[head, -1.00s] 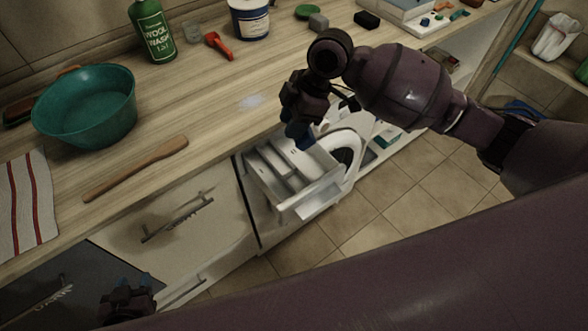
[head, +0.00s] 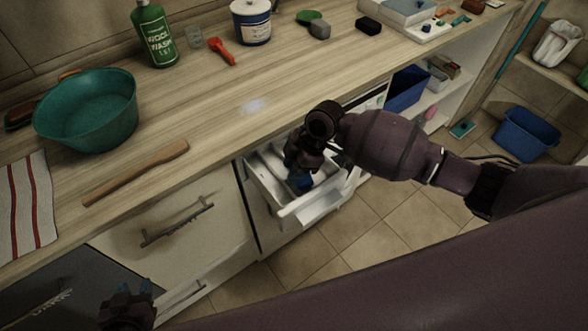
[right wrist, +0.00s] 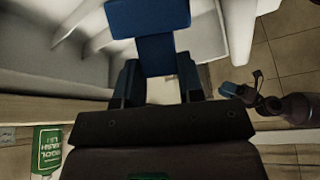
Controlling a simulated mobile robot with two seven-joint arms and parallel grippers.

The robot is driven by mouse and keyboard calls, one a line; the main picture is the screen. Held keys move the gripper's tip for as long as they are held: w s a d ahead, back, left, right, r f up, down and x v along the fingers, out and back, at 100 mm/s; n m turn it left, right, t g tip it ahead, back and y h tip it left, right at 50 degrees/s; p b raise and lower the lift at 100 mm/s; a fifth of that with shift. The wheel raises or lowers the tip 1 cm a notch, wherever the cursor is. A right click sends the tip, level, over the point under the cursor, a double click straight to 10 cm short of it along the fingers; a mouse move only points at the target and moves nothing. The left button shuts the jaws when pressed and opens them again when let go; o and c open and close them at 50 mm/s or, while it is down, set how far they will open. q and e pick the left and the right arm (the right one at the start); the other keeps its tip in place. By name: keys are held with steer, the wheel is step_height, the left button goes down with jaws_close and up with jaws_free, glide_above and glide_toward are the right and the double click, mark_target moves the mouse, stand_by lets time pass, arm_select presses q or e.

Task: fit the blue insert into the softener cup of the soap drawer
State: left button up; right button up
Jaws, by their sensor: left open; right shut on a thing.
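The white soap drawer (head: 312,206) is pulled out below the counter, with long compartments beside each other. My right gripper (head: 300,182) is low over its right part and hides some of the compartments. In the right wrist view my right gripper (right wrist: 160,82) is shut on the blue insert (right wrist: 148,18), a wide blue piece with a narrower part between the fingers. Pale drawer walls show around and to the left of it. I cannot tell the softener cup apart, nor whether the insert touches it. My left gripper (head: 138,290) is open and empty at the lower left.
The counter carries a teal basin (head: 86,112), a wooden spatula (head: 138,172), a green bottle (head: 157,35) and a red-orange scoop (head: 221,50). The counter edge runs just behind the drawer. Tiled floor lies open in front.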

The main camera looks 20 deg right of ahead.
steer(key=shift+f, duration=0.6)
steer(key=shift+f, duration=0.2)
steer(key=o, duration=0.9)
